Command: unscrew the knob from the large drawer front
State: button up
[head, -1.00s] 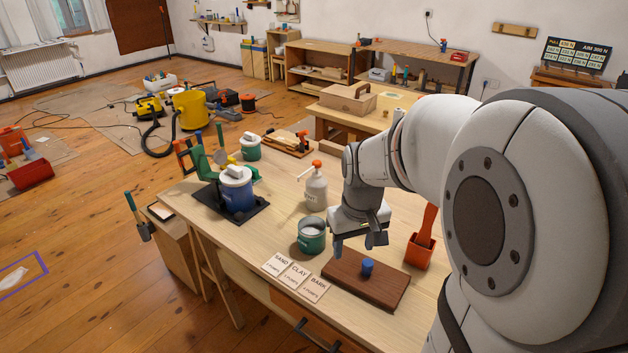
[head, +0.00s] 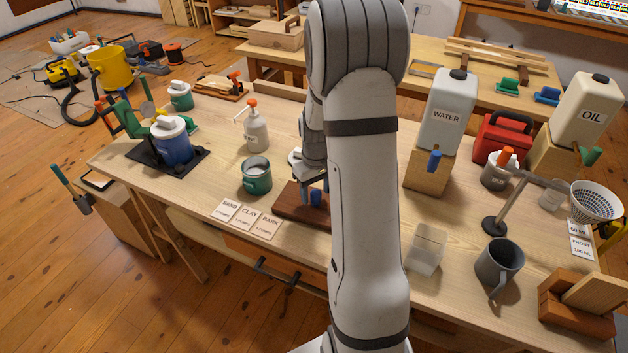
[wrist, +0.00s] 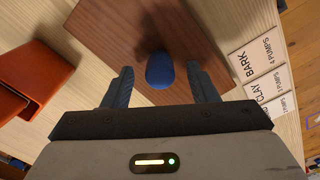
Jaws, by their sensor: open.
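A dark brown wooden board, the drawer front (head: 287,204), lies flat on the workbench, partly hidden behind my arm. Its blue knob (head: 316,199) stands up from it. In the wrist view the drawer front (wrist: 110,30) fills the top middle and the knob (wrist: 159,71) appears between my two fingers. My gripper (wrist: 160,66) is open, with a gap on each side of the knob. In the head view my gripper (head: 314,187) is above the board, close to the knob; the exact height is hard to tell.
A green can (head: 257,177) and labelled cards (head: 247,217) are left of the board. A pump bottle (head: 256,130) stands behind. An orange container (wrist: 35,80) is beside the board in the wrist view. A clear box (head: 427,252) and grey mug (head: 498,263) stand right of my arm.

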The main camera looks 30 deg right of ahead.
jog(key=shift+f, duration=0.85)
jog(key=shift+c, duration=0.2)
jog(key=c, duration=1)
jog(key=shift+n, duration=0.3)
jog(key=n, duration=0.3)
jog(key=shift+s, duration=0.1)
jog(key=n, duration=0.4)
jog(key=shift+n+b, duration=0.3)
jog(key=shift+b, duration=0.1)
jog(key=n, duration=0.9)
